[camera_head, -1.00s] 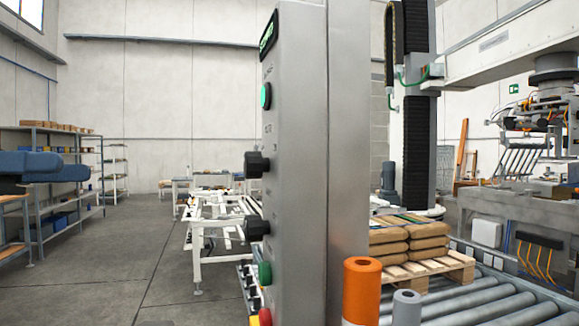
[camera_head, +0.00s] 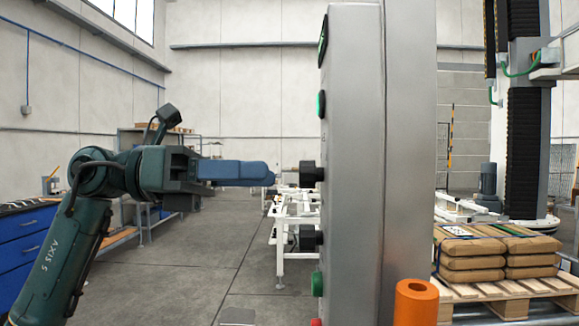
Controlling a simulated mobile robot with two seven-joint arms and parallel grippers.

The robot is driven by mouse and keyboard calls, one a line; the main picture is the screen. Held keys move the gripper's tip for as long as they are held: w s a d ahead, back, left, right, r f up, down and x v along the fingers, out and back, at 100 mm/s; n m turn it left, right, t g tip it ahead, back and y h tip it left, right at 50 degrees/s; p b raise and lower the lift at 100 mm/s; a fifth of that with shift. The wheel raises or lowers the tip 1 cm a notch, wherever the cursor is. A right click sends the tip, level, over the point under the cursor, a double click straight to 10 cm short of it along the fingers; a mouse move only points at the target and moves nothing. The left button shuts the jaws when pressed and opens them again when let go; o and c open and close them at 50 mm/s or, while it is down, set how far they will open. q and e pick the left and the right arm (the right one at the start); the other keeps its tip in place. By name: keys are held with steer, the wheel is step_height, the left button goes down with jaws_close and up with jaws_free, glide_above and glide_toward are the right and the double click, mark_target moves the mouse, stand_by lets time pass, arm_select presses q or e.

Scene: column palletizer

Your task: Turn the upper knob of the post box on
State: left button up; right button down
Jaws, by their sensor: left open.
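The grey post box (camera_head: 352,170) stands upright in the middle, seen almost edge-on, with its controls on the left face. The upper knob (camera_head: 311,174) is black and sticks out to the left. A second black knob (camera_head: 309,238) sits below it. My left gripper (camera_head: 270,178) has blue fingers pointing right at the upper knob, at about its height. A small gap shows between the fingertips and the knob. The fingers overlap in this side view, and nothing shows between them. My right gripper is not in view.
A green button (camera_head: 320,104) is above the knobs and another green button (camera_head: 317,284) below. An orange cylinder (camera_head: 415,302) stands right of the box. Sacks on a pallet (camera_head: 500,291) lie further right. The floor left of the box is open.

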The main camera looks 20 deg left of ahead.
mark_target(311, 174)
arm_select(q)
steer(key=x, duration=0.4)
steer(key=shift+d+p, duration=0.3)
steer(key=shift+d, duration=0.1)
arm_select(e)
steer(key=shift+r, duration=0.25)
arm_select(q)
steer(key=c, duration=1)
steer(key=shift+o, duration=0.2)
